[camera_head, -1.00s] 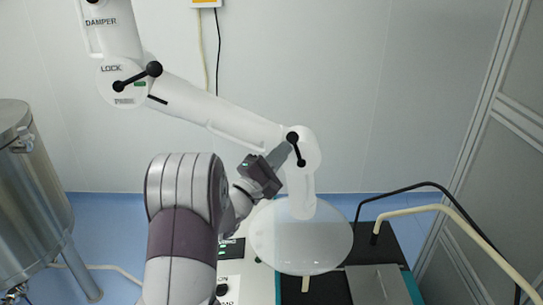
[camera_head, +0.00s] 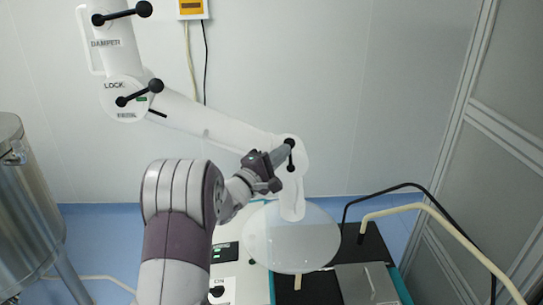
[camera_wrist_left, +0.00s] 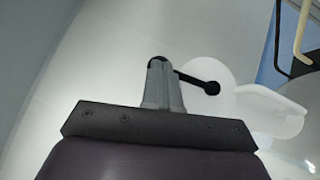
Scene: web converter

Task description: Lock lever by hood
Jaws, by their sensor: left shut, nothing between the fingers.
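The lever by the hood (camera_head: 291,155) is a short black bar with ball ends on the white arm's lower joint, just above the clear round hood (camera_head: 258,235). It stands nearly upright in the head view. In the left wrist view the lever (camera_wrist_left: 190,78) runs right from behind my fingertips to a black ball. My left gripper (camera_head: 286,150) is shut and empty, its tips at the lever's upper end. They overlap that end in the wrist view (camera_wrist_left: 160,64); I cannot tell whether they touch. My right gripper is not in view.
Another black lever (camera_head: 138,93) sits at the LOCK joint, upper left, with a further one above it. A steel tank (camera_head: 25,210) stands at left. Below the hood is a bench with a grey box (camera_head: 367,285) and hoses (camera_head: 440,215). A wall panel closes the right side.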

